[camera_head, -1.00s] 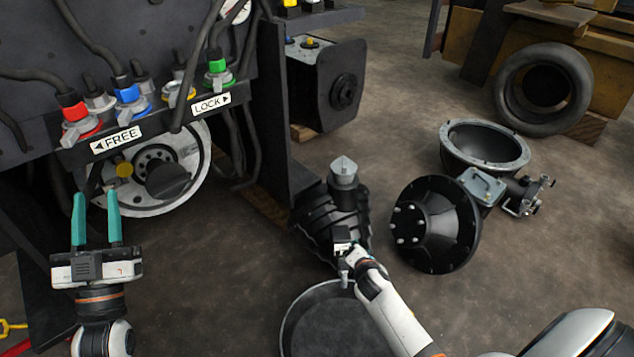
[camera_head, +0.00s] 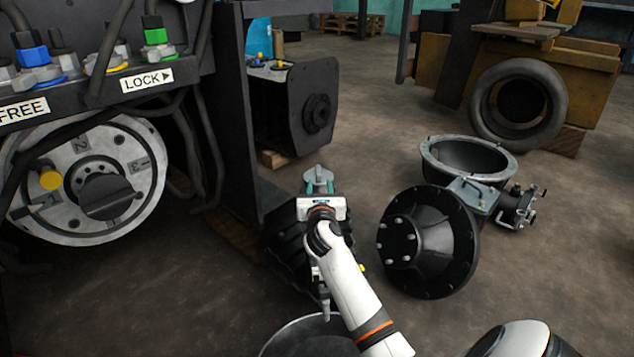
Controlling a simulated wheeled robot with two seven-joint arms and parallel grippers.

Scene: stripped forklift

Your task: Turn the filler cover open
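A grey cap with a raised grip, which looks like the filler cover (camera_head: 318,174), stands on top of a dark ribbed body (camera_head: 284,240) in the middle of the head view. My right gripper (camera_head: 319,187) is right at this cap, with teal fingers showing on its two sides. My gripper's body and arm hide the cap's neck and much of the ribbed body. I cannot tell whether the fingers press on the cap or stand slightly apart. My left gripper is out of view.
A dark panel (camera_head: 240,120) stands just left of the cap. A black flanged cone (camera_head: 428,245) and an open bowl housing (camera_head: 468,160) lie to the right. A round pan (camera_head: 290,340) is below. A numbered wheel (camera_head: 105,165) is at left.

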